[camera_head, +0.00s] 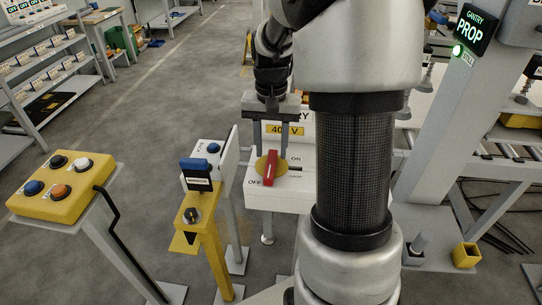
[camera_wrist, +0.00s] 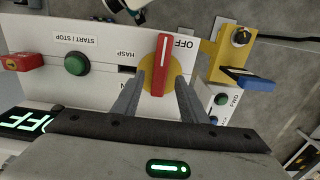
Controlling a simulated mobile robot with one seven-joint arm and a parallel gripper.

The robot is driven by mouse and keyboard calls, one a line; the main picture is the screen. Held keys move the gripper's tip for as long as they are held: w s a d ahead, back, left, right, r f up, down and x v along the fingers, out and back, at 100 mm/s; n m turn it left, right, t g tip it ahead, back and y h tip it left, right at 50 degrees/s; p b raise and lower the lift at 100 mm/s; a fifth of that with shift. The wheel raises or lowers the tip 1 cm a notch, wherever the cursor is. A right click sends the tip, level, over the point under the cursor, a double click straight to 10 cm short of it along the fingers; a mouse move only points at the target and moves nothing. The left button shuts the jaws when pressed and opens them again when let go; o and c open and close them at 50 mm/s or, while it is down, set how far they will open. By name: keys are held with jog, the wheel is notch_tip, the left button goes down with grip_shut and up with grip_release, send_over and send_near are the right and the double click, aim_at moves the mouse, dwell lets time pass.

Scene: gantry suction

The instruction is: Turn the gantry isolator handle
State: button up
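The red isolator handle (camera_head: 270,168) sits on a yellow round plate (camera_head: 260,165) on the front of a white box (camera_head: 300,196) marked 400 V. OFF is printed at its lower left and ON to its right; the handle stands nearly upright in the head view. It also shows in the wrist view, the red handle (camera_wrist: 162,55) beside the OFF label. My gripper (camera_head: 270,152) is in front of the box. In the wrist view my gripper (camera_wrist: 159,82) has its fingers apart, one on each side of the handle. I cannot tell whether they touch it.
A yellow post with a key switch (camera_head: 192,215) and blue tag (camera_head: 196,165) stands left of the box. A yellow button panel (camera_head: 62,188) is further left. The gantry frame (camera_head: 440,120) with a lit PROP sign (camera_head: 476,30) is at right. A green button (camera_wrist: 76,64) is beside the handle.

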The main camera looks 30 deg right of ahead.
aim_at(271, 160)
jog(key=shift+f, duration=1.55)
jog(key=shift+c, duration=0.3)
grip_shut()
